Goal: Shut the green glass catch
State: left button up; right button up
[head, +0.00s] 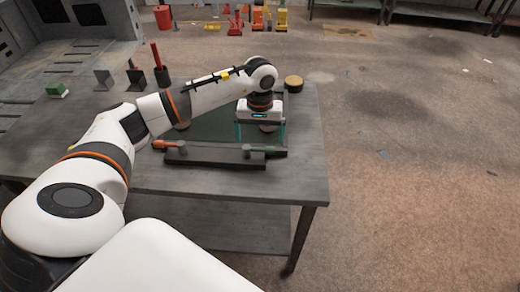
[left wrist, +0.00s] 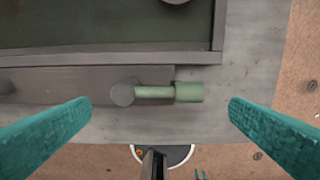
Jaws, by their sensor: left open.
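The green glass catch (head: 262,148) sits at the right end of the front bar of a dark frame. In the left wrist view the catch (left wrist: 155,92) has a round grey pivot at left and a thin green arm with a thicker grip pointing right, along the bar and parallel to the frame's edge. My left gripper (head: 260,130) points down above this corner. Contact is not visible. My right gripper is not in view.
The frame (left wrist: 217,30) holds a dark green panel on the grey table (head: 305,185). A red catch (head: 165,144) is at the front bar's left. A round wooden-topped thing (head: 293,82), a red stick in a holder (head: 160,70) and a green block (head: 57,90) stand farther back.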

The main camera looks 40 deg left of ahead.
aim_at(260, 149)
pick_arm(q)
notch_tip(260, 149, down, 4)
jog(key=shift+f+b, duration=0.15)
jog(key=shift+b, duration=0.55)
jog(key=shift+c, duration=0.3)
